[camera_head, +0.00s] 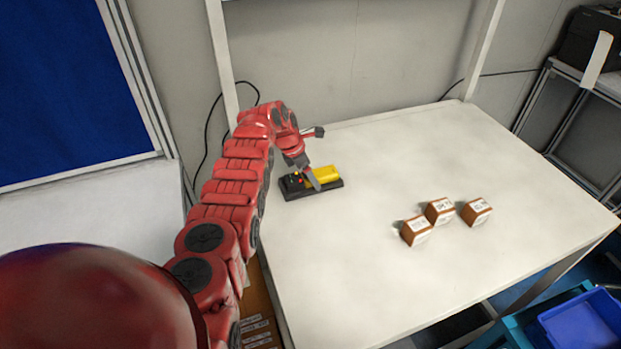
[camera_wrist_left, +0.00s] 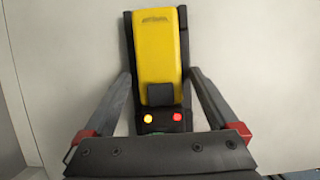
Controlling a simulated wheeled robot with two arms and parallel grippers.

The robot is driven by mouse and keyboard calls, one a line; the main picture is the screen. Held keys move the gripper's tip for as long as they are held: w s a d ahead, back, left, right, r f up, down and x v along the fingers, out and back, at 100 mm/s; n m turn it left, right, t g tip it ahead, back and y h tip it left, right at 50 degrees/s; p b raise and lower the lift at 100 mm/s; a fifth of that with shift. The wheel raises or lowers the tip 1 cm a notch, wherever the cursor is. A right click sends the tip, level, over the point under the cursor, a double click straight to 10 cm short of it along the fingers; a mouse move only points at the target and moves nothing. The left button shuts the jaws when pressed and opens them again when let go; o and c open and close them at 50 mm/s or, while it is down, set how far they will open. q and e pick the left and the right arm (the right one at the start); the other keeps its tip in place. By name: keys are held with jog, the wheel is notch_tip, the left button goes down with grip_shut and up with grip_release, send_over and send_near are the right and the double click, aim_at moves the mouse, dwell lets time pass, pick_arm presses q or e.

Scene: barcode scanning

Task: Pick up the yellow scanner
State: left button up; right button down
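The yellow scanner (camera_head: 324,174) lies in its black base (camera_head: 292,187) near the far left of the white table. In the left wrist view the scanner (camera_wrist_left: 160,50) runs up the middle of the picture. The base shows one yellow and one red light below it. My left gripper (camera_head: 311,182) is over the scanner and base. In the wrist view its two fingers (camera_wrist_left: 165,88) are apart, one on each side, with gaps showing between them and the scanner. My right gripper is not in view.
Several brown boxes with white labels, one of them at the front left (camera_head: 416,231), stand on the right half of the white table (camera_head: 350,270). A blue bin (camera_head: 585,322) is at the lower right, beyond the table edge. The table's middle is clear.

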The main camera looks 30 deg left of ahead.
pick_arm(q)
grip_shut()
jog(key=shift+w+r, duration=0.1)
jog(key=shift+r, duration=0.1)
dwell(0.3)
